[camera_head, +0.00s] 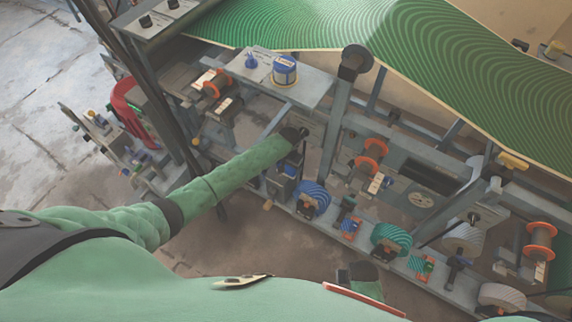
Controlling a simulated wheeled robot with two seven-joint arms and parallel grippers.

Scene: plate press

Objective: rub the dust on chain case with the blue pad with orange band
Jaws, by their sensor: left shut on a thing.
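My left arm reaches in from the left, and my left gripper (297,158) points down at the frame's lower rail. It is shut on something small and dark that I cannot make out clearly. A dark box-like thing with a little blue (283,180) lies just below it; I cannot tell whether they touch. I cannot pick out the blue pad with orange band for certain, nor the chain case or its dust. A blue ribbed roll (313,198) stands right of the gripper on the rail. My right gripper is not in view.
The lower rail also holds a small blue-and-red piece (350,227), a teal ribbed roll (392,239) and a pale roll (501,297). A green ridged sheet (440,60) spans the top right. Steel posts stand close around the gripper.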

